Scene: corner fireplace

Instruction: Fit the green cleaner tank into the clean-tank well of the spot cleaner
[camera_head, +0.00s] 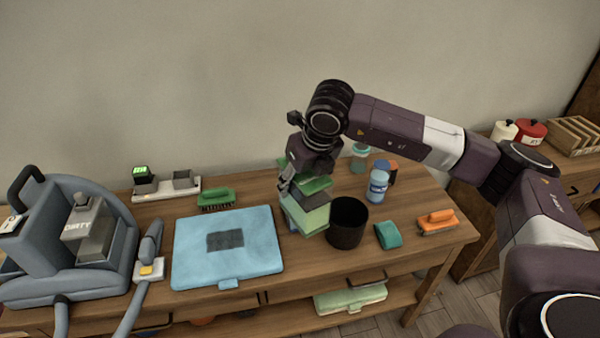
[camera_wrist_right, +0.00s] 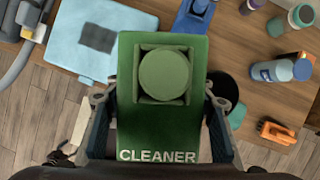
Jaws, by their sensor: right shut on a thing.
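The green cleaner tank (camera_head: 307,217) is a boxy tank above the right half of the wooden table, just left of a black cup. In the right wrist view its green top (camera_wrist_right: 130,115) shows a round cap and the word CLEANER. My right gripper (camera_head: 300,187) is shut on the tank, one finger on each side. I cannot tell whether its base touches the table. The grey-blue spot cleaner (camera_head: 40,275) stands at the far left, with a clear tank (camera_head: 88,230) marked DIRTY. Its clean-tank well cannot be made out clearly. My left gripper is out of view.
A light-blue case (camera_head: 228,262) lies between the spot cleaner and the tank. A green brush (camera_head: 216,200) and a white tray (camera_head: 166,190) are behind it. The black cup (camera_head: 347,224), blue bottle (camera_head: 377,184), green sponge (camera_head: 388,235) and orange brush (camera_head: 437,221) are to the right.

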